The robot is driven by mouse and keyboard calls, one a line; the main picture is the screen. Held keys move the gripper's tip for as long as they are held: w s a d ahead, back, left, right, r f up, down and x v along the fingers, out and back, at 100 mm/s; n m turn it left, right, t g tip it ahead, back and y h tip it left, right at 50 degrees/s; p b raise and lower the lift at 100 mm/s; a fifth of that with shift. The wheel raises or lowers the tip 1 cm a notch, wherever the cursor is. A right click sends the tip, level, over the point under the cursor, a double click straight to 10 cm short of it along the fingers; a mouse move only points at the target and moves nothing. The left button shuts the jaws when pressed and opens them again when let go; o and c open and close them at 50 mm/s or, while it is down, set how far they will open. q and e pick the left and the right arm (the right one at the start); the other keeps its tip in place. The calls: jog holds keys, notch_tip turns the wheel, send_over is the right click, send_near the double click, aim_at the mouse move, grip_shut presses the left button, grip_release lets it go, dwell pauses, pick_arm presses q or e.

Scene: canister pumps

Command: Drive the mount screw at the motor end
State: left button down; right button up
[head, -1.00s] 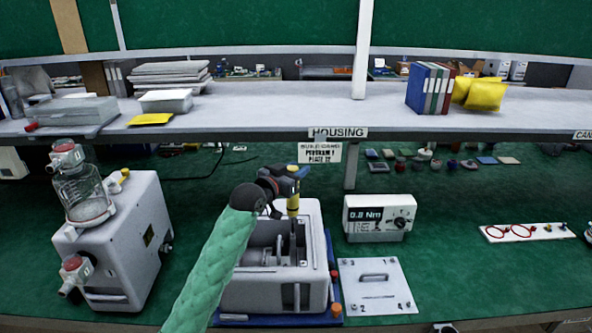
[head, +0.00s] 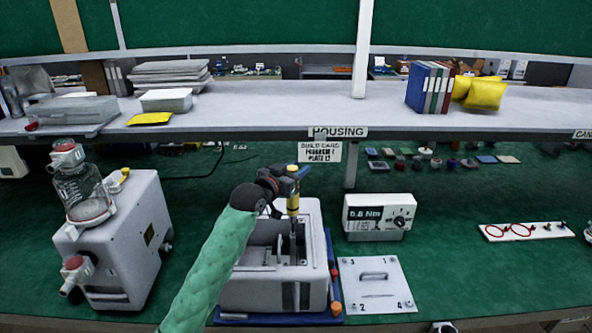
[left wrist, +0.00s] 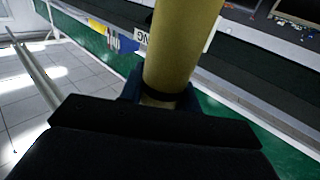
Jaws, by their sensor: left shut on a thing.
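My left gripper (head: 287,176) is shut on a yellow and dark screwdriver (head: 293,206), held upright over the open pump housing (head: 262,293). The tool's yellow body fills the middle of the left wrist view (left wrist: 180,50). Its dark shaft points down into the housing's cavity near the back right. The tip and the mount screw are too small or hidden to make out, so I cannot tell whether they touch. My right gripper does not show clearly in any view.
The housing sits on a blue tray (head: 270,321). A white torque box (head: 378,214) reading about 0.8 Nm and a numbered cover plate (head: 376,286) lie to its right. An assembled pump (head: 118,240) stands left. A shelf (head: 270,110) runs behind.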

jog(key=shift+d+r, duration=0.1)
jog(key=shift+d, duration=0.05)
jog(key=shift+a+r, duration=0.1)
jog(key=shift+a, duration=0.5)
pick_arm(q)
jog(key=shift+f+p, duration=0.1)
jog(key=shift+p, duration=0.2)
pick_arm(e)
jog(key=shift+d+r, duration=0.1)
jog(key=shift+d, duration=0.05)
